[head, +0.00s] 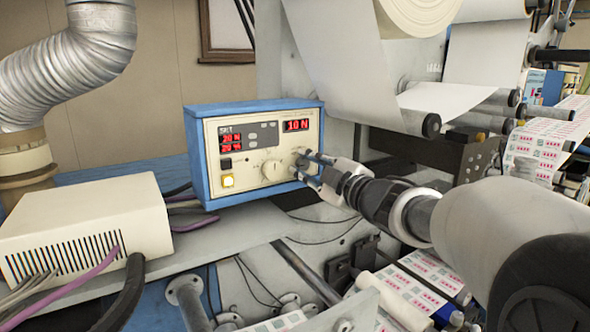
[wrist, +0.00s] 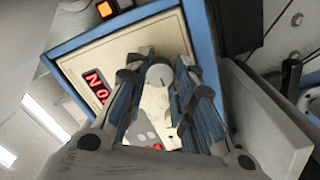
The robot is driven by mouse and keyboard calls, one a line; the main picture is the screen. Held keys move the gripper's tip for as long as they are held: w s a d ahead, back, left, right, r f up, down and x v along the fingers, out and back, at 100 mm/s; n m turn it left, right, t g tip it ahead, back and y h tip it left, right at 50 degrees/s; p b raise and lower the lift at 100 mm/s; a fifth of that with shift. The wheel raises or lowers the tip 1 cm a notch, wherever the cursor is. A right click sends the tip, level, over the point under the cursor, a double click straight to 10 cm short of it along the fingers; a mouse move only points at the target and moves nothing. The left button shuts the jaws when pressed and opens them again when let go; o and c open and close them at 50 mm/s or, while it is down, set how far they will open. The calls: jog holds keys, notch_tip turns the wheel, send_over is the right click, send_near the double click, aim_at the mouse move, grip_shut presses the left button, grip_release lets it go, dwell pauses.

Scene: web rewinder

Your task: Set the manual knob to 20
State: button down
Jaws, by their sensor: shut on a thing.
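The blue control box (head: 255,107) has a cream front panel. A set display (head: 231,143) shows red digits reading about 20 N, with a smaller percent line below. A separate display (head: 297,125) at the upper right reads 10 N. My gripper (head: 304,163) is at the panel's right side, its fingers shut on a round knob. That grey knob (wrist: 160,76) shows between the fingers in the wrist view, with a dark pointer line. In the head view the fingers largely hide it.
A cream vented box (head: 90,235) stands at the left. Rollers with white web (head: 345,60) are above and right of the control box.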

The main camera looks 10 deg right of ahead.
jog(key=shift+r, duration=0.1)
jog(key=c, duration=1.3)
grip_release()
jog(key=shift+c, duration=0.2)
jog(key=shift+s, duration=0.1)
jog(key=v, duration=1.2)
